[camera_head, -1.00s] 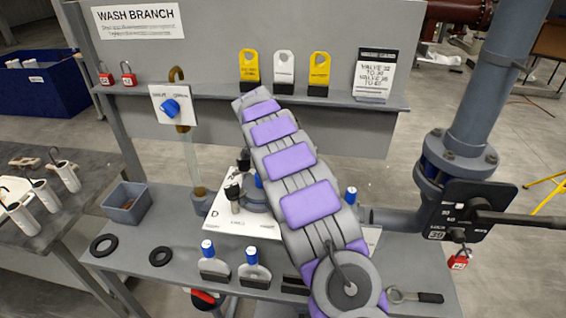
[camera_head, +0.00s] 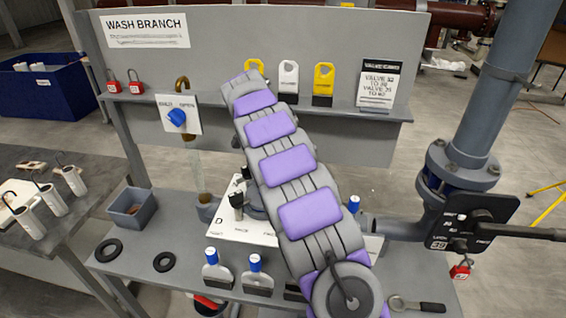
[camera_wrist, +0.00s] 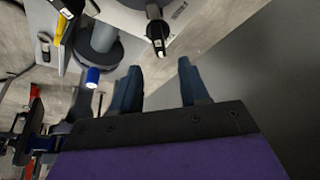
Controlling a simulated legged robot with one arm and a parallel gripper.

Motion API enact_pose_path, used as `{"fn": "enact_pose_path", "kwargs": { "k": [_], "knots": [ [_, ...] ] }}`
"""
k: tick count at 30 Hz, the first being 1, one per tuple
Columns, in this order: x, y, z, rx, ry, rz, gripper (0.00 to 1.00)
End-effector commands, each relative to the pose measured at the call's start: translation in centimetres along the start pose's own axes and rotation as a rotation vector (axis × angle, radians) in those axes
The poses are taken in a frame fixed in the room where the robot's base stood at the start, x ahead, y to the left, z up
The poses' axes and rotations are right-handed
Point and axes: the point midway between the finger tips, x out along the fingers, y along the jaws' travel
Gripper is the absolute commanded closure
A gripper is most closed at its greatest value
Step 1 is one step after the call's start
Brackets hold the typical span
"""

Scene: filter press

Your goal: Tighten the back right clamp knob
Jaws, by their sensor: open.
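My gripper (camera_wrist: 160,75) is open and empty in the wrist view, its two dark fingers apart. In the head view my arm hides it. A black clamp knob (camera_wrist: 157,32) is above the gap between the fingers in the wrist view, clear of them. A grey round filter housing (camera_wrist: 97,47) sits to its left, with another dark knob (camera_wrist: 62,8) at the top left. In the head view, one black knob (camera_head: 236,201) and part of another (camera_head: 246,172) show left of my arm, above a white plate (camera_head: 225,231). The right-side knobs are hidden behind my arm.
The grey bench shelf (camera_head: 300,103) carries yellow and white tags. A valve with a black lever (camera_head: 470,222) stands at the right. Blue-capped items (camera_head: 211,262), black rings (camera_head: 164,262), a small bin (camera_head: 130,207) and a wrench (camera_head: 418,306) lie on the bench.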

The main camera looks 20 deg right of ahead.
Motion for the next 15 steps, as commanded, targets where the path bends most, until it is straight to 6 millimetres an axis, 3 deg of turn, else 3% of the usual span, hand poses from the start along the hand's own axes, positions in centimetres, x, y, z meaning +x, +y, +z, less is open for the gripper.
{"fn": "enact_pose_path", "kwargs": {
  "k": [3, 7, 15],
  "knots": [
    [-3.0, -0.2, -0.1, 0.0, 0.002, -0.008, 0.55],
    [-5.4, -0.1, 0.0, 0.0, 0.001, -0.005, 0.55],
    [-7.8, -0.1, 0.1, -0.001, 0.001, -0.002, 0.55]
  ]
}}
